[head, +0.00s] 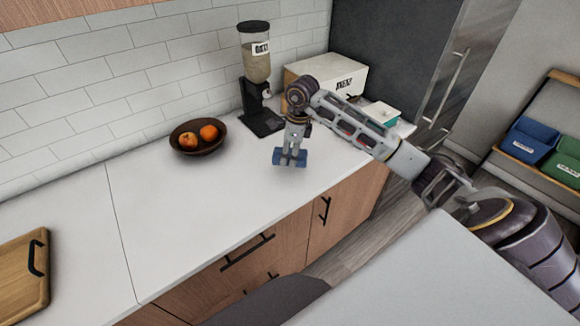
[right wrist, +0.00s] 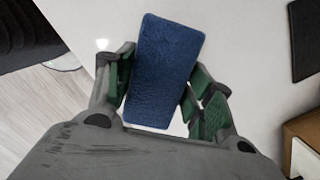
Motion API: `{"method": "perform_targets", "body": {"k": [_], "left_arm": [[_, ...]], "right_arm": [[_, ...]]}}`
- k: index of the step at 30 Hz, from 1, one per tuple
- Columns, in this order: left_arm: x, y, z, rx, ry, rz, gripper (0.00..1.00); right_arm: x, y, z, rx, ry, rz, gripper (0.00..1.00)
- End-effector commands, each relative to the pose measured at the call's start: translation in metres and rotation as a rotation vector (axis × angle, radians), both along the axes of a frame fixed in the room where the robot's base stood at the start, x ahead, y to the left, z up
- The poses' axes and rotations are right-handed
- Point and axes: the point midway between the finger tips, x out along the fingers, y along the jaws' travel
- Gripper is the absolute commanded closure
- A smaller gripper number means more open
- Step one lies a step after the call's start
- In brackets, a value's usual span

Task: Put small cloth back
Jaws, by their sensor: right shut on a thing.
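The small cloth (head: 290,158) is a blue folded piece held at the tip of my right gripper (head: 293,150), over the white counter. In the right wrist view the cloth (right wrist: 165,70) is a dark blue rectangle between the two green-padded fingers of my right gripper (right wrist: 163,95). The fingers are shut on it. I cannot tell from these views whether the cloth touches the counter or hangs just above it. My left gripper is in neither view.
A brown bowl (head: 186,146) with fruit, a black cereal dispenser (head: 251,88) and a white labelled box (head: 335,75) stand along the wall. A wooden board (head: 20,272) lies at left. Blue and green bins (head: 532,138) sit on a rack at right. The counter's middle is clear.

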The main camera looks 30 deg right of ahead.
Motion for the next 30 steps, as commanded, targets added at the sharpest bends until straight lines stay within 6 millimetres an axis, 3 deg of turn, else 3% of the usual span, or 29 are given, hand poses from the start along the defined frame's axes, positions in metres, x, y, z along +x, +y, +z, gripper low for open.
{"method": "perform_targets", "body": {"k": [7,22,30], "left_arm": [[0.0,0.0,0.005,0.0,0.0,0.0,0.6],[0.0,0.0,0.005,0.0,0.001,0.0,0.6],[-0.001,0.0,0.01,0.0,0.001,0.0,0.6]], "right_arm": [[0.0,0.0,-0.023,0.001,-0.001,0.0,0.66],[0.0,0.0,-0.031,0.001,0.001,0.0,0.66],[0.0,0.0,-0.057,0.001,0.001,-0.001,0.66]]}}
